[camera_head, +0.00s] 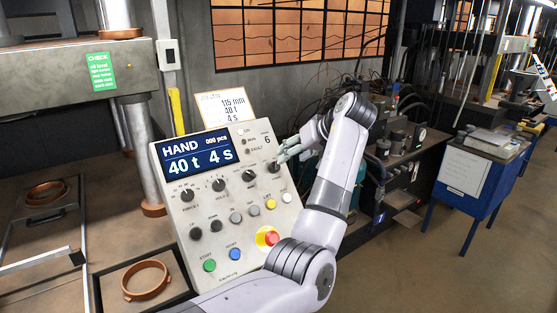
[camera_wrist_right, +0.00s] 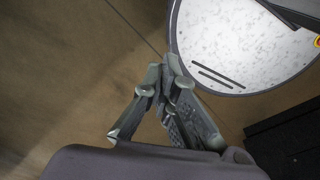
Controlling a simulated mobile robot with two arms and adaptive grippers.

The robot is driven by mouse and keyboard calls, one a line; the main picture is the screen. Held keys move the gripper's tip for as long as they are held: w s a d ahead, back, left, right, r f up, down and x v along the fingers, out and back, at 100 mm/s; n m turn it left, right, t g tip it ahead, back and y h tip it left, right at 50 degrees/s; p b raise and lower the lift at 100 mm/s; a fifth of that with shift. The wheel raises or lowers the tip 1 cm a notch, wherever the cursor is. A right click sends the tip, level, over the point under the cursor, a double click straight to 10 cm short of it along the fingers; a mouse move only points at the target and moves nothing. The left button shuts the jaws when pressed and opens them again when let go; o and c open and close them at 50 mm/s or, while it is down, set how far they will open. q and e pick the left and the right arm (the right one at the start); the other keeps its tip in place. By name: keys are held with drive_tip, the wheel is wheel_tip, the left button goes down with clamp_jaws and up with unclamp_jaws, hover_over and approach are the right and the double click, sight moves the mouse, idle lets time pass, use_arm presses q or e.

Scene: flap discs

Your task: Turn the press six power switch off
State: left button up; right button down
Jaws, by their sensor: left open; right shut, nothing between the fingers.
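The press six control panel (camera_head: 222,215) leans upright in the head view, with a lit blue display (camera_head: 197,153) reading HAND, 40 t, 4 s. A 6 is printed at its upper right. A dark knob (camera_head: 272,167) sits below it; I cannot read which control is the power switch. My left gripper (camera_head: 281,155) is open at the panel's upper right edge, close to this knob; whether it touches is unclear. My forearm passes in front of the panel's right side. My right gripper (camera_wrist_right: 168,65) shows in the right wrist view, shut and empty.
A red emergency button (camera_head: 267,237) on yellow sits low on the panel, with green and blue buttons nearby. A copper ring (camera_head: 146,280) lies in a dark tray at left. A blue cabinet (camera_head: 478,180) stands at right. The right wrist view shows floor and a round, pale-topped object (camera_wrist_right: 235,45).

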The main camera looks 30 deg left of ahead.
sight(278, 166)
use_arm(q)
drive_tip(key=p+x, duration=0.3)
drive_tip(key=x, duration=0.5)
drive_tip(key=shift+a+f, duration=0.15)
drive_tip(key=shift+a, duration=0.2)
drive_tip(key=shift+w+a+f, duration=0.1)
drive_tip(key=shift+a+f, duration=0.15)
drive_tip(key=shift+f, duration=0.05)
use_arm(e)
drive_tip(key=r, duration=0.1)
drive_tip(key=a+r, duration=0.2)
drive_tip(key=r, duration=0.1)
use_arm(q)
drive_tip(key=shift+c, duration=0.2)
use_arm(e)
drive_tip(key=shift+d, duration=0.2)
use_arm(q)
drive_tip(key=shift+c, duration=0.7)
clamp_jaws()
use_arm(e)
drive_tip(key=shift+w+d+f, duration=0.1)
